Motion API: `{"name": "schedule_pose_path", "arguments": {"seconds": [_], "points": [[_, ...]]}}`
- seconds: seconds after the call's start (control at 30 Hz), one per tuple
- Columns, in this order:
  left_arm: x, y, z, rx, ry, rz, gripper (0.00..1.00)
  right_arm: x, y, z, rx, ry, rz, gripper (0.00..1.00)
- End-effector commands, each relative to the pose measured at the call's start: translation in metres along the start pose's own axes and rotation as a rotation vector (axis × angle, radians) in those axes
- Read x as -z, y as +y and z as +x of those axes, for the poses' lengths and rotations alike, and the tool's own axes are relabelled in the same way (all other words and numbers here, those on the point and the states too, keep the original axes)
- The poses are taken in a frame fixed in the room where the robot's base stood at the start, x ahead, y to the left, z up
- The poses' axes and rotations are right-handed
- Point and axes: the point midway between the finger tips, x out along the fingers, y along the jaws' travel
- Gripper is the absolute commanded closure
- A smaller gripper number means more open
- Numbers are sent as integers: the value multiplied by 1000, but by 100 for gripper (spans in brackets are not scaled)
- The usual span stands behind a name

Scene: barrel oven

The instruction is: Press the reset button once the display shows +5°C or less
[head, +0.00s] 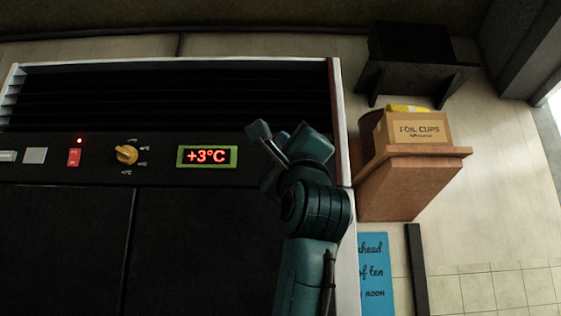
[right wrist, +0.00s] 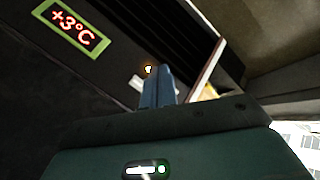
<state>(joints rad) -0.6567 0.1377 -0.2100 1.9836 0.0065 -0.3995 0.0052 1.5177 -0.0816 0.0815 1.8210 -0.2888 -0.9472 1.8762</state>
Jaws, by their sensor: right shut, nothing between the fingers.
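The display (head: 207,156) on the dark oven panel reads +3°C in red digits within a green frame. It also shows at the upper left of the right wrist view (right wrist: 73,27). My right gripper (head: 283,137) is in front of the panel, to the right of the display. In the right wrist view its fingers (right wrist: 156,72) are shut and empty. I cannot read a reset label or tell if the fingers touch anything. My left gripper is not in view.
A yellow knob (head: 126,154), a red switch (head: 74,157) under a lit red lamp and a white square (head: 35,155) sit left of the display. A cardboard box (head: 412,128) stands on a wooden shelf (head: 410,180) to the right. A blue sign (head: 374,275) is below.

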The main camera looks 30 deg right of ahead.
Motion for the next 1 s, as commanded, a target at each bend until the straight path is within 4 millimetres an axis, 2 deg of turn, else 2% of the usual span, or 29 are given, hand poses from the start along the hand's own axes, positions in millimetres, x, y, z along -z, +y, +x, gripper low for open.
{"name": "schedule_pose_path", "arguments": {"seconds": [0.3,0.53,1.0], "points": [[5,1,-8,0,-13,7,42,22,21,32,-3,2,-5,100],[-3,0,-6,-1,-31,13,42,35,36,49,-2,0,-1,100],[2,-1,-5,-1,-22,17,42,42,42,57,0,-1,0,100]]}}
